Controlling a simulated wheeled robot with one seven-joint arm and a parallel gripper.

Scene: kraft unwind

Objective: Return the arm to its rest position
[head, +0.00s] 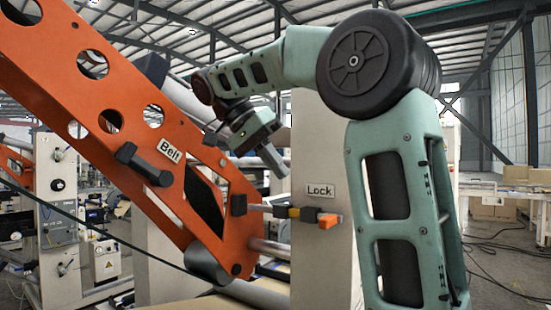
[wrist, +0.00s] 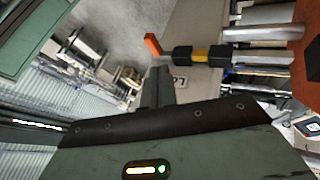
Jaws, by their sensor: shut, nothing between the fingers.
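My arm reaches up and to the left in the head view, bent at a large dark joint. My gripper (head: 281,168) hangs at its end, beside the orange frame and above the lock lever. It is shut and empty. In the wrist view the dark fingers of my gripper (wrist: 158,75) lie together, pointing towards the grey post. They look apart from the lock lever.
The orange frame (head: 105,120) labelled Belt slants down to the right, with a dark handle (head: 143,163) on it. The lock lever (head: 305,214) with an orange tip sits by a pale post (head: 322,250) labelled Lock; it also shows in the wrist view (wrist: 198,54). Cartons (head: 490,207) stand at right.

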